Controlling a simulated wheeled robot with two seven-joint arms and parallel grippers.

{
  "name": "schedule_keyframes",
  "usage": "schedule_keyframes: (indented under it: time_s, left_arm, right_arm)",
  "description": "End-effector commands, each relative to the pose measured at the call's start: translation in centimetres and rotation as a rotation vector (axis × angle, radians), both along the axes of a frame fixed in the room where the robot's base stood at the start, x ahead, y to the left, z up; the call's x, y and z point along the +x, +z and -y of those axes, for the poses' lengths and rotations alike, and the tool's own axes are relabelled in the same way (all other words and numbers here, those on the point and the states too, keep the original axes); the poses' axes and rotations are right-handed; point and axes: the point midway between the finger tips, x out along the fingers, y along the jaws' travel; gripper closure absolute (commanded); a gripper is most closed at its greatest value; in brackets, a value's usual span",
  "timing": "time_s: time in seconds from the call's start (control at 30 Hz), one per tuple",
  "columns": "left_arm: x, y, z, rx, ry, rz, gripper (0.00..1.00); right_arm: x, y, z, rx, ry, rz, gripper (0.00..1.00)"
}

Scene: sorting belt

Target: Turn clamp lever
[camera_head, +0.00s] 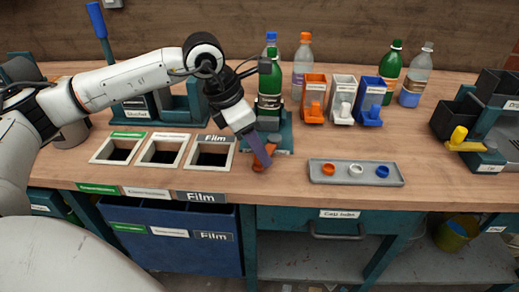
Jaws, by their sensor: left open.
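A green bottle (269,88) stands upright in a teal clamp fixture (284,136) near the middle of the table. An orange lever (262,160) shows low at the fixture's front. My left gripper (265,159) reaches down from the upper left, with its fingers right at the orange lever. It is open, and its fingers partly hide the lever. I cannot tell whether they touch it. My left wrist hides part of the fixture's left side. My right gripper is not in view.
Three labelled openings (187,137) lie left of the fixture. A grey tray (393,181) with three caps lies to the right. Orange, white and blue bins (314,84) and several bottles stand behind. A yellow-handled device (459,135) is at far right. A blue-handled lever (97,20) rises at upper left.

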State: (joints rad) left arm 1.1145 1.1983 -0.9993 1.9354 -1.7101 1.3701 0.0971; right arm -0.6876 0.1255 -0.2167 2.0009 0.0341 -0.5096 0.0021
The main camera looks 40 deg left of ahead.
Motion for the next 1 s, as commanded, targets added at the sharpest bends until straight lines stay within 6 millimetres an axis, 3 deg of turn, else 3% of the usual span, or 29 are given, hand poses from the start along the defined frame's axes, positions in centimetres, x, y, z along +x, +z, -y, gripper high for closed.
schedule_keyframes:
  time_s: [0.4, 0.43, 0.67, 1.0]
  left_arm:
    - [0.40, -1.13, 0.28, -0.001, 0.000, 0.001, 0.60]
    - [0.40, -1.13, 0.28, -0.001, 0.000, 0.001, 0.61]
    - [0.39, -1.10, 0.27, -0.001, 0.000, 0.001, 1.00]
    - [0.57, -1.06, 0.41, -0.001, -0.023, 0.002, 1.00]
  right_arm:
    - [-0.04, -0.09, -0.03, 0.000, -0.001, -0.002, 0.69]
    - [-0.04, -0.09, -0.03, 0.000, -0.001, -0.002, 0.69]
    - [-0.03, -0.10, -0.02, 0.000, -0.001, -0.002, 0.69]
    - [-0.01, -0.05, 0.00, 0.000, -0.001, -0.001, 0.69]
